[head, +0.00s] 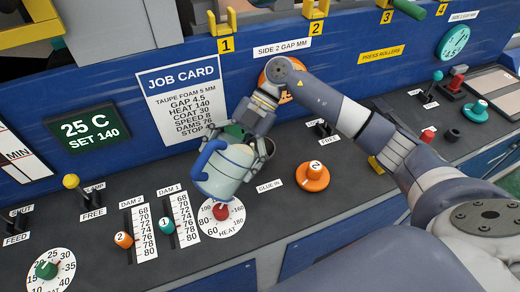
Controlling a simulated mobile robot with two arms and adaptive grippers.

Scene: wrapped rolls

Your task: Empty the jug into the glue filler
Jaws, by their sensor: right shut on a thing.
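The jug (228,172) has a pale body and a blue handle at its left. It is tilted, above the dark console left of the "GLUE IN" label. My right gripper (247,128) comes down from above and is shut on the jug at its upper side. The glue filler (267,148), a dark round opening, shows partly just right of the jug, behind it and the gripper. I cannot tell whether the jug's lip is over it or whether anything flows. The jug's contents are hidden. My left gripper is not in view.
The red heat knob (221,211) is just below the jug. An orange knob (313,176) stands to the right. Dam sliders (166,226) and a yellow-topped lever (71,181) are at left. The blue panel with the job card (182,95) rises behind.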

